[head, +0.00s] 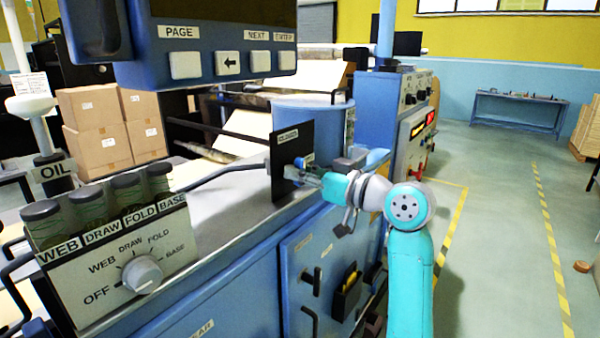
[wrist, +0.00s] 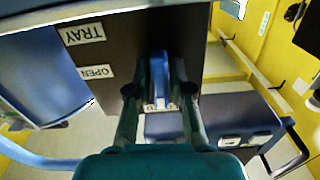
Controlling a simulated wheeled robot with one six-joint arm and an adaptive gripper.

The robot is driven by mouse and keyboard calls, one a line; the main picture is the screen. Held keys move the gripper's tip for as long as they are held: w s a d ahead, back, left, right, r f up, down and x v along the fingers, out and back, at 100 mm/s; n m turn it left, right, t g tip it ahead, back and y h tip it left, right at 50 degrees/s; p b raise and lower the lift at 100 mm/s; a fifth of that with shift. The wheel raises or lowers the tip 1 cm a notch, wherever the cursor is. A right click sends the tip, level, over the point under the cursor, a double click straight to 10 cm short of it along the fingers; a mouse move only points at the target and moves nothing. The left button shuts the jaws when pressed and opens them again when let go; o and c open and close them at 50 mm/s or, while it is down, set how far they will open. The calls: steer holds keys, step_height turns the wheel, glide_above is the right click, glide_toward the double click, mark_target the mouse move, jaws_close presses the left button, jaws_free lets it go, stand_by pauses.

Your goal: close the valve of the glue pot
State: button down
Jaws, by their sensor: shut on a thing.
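The blue valve handle (wrist: 158,78) sits on a dark upright plate (wrist: 105,20). In the wrist view it lies along the picture's vertical, beside an upside-down OPEN label (wrist: 95,72). A TRAY label (wrist: 84,35) is above that. My gripper (wrist: 160,98) is shut on the handle, one finger on each side. In the head view my gripper (head: 312,177) reaches the plate (head: 290,150) from the right, and only a bit of the blue handle (head: 308,160) shows. A blue round vessel (head: 315,115), which looks like the glue pot, stands behind the plate.
A control box with a selector knob (head: 142,274) and several oil jars (head: 87,208) is at the left. A blue button panel (head: 220,45) hangs above. A blue cabinet (head: 403,95) stands behind my arm. The floor at the right (head: 490,220) is open.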

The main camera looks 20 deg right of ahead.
steer(key=shift+n, duration=0.5)
steer(key=c, duration=1.1)
jaws_free()
steer(key=shift+c, duration=0.2)
steer(key=v, duration=1.2)
steer(key=shift+f, duration=0.1)
